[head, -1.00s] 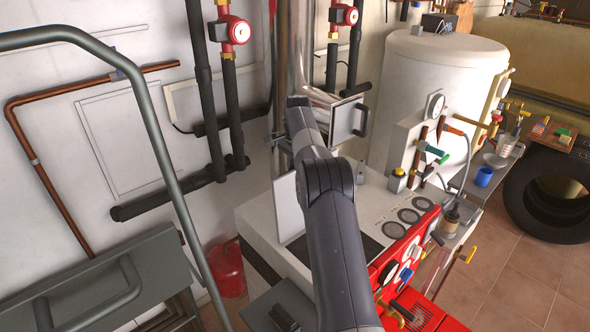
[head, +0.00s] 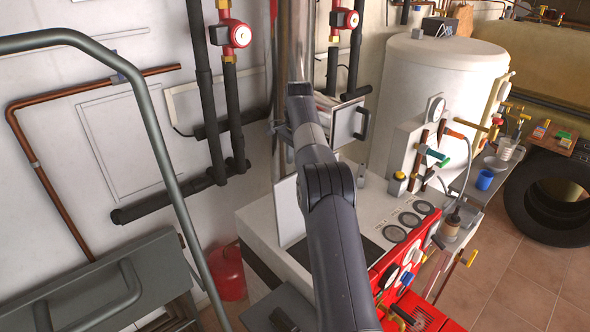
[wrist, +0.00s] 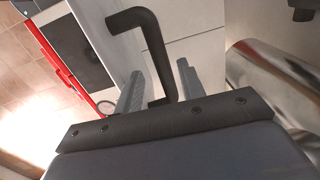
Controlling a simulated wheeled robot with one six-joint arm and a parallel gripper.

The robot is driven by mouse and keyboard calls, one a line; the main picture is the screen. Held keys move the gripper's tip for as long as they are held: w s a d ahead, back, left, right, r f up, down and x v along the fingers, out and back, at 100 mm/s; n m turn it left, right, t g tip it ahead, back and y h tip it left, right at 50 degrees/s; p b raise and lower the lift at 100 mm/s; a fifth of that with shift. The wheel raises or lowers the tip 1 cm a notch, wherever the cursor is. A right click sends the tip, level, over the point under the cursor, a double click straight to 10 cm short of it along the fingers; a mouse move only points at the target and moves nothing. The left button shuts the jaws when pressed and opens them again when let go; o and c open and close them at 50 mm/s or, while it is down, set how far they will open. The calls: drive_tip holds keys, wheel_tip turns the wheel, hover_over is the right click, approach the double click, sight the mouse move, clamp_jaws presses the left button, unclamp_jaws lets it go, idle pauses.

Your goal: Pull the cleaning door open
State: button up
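The cleaning door (head: 287,212) is a pale flat panel standing nearly upright on the boiler top, swung open beside a dark rectangular opening (head: 368,246). In the wrist view the door (wrist: 98,25) shows almost edge-on, with the dark opening (wrist: 77,52) to its left. A black bent handle (wrist: 150,42) stands out from the door's right side. My gripper (wrist: 160,88) is open, with a finger on each side of the handle's lower part and visible gaps. In the head view my arm hides the gripper and the handle.
A shiny flue pipe (wrist: 270,75) is close on the right in the wrist view. A small square panel with a handle (head: 348,122) is behind my arm. Red pumps and black pipes (head: 205,100) line the wall. A white tank (head: 435,95) stands at the back right.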

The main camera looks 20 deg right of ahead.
drive_tip(key=shift+s+r, duration=0.15)
drive_tip(key=shift+r, duration=1.05)
drive_tip(key=f, duration=0.7)
drive_tip(key=shift+w+f, duration=0.15)
drive_tip(key=shift+w, duration=0.15)
drive_tip(key=shift+s, duration=0.15)
